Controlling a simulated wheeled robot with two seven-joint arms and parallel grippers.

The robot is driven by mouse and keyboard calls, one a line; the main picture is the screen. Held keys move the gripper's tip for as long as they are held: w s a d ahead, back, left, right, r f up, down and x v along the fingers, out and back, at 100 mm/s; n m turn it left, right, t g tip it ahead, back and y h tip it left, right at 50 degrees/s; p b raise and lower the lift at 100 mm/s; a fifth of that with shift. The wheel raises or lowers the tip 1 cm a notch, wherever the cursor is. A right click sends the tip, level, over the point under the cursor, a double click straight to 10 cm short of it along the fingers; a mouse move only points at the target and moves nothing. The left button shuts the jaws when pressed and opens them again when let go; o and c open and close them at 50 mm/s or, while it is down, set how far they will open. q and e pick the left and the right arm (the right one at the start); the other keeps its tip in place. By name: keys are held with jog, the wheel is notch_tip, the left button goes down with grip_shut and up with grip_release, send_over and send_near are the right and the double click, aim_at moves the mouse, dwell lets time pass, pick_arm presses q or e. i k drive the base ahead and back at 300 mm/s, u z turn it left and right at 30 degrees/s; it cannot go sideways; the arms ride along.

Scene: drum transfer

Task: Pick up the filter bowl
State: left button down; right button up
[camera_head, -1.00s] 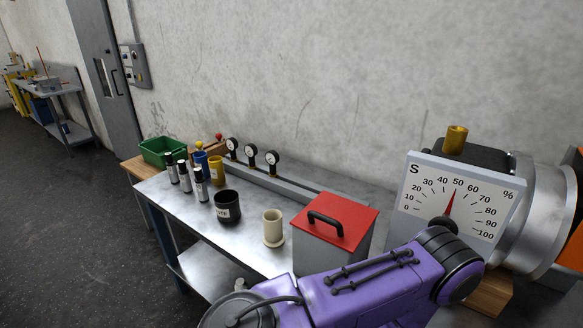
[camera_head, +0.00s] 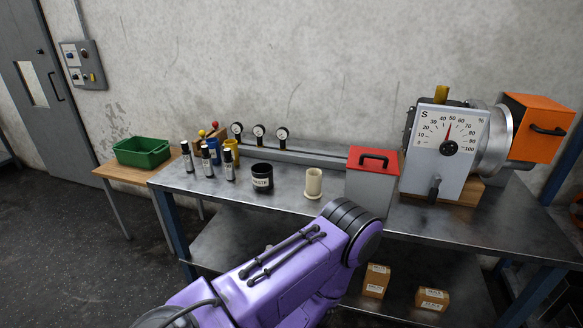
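No item is labelled as the filter bowl. A cream, hollow, upright cylinder on a wider base (camera_head: 313,183) stands on the metal bench, left of the red-lidded grey box; it may be the filter bowl, but I cannot be sure. A black open cup with a white label that seems to read WASTE (camera_head: 262,179) stands to its left. A purple link of my arm crosses the lower middle, in front of the bench. Neither gripper shows in the head view.
Three vials (camera_head: 207,161) stand left on the bench (camera_head: 290,197). Blue and yellow cups stand behind them. Three gauges (camera_head: 259,133) line the back. The red-lidded box (camera_head: 371,190) and dial drum machine (camera_head: 448,146) stand right. A green bin (camera_head: 142,152) sits on a side table.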

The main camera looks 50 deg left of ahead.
aim_at(313, 191)
jog(key=u, duration=1.75)
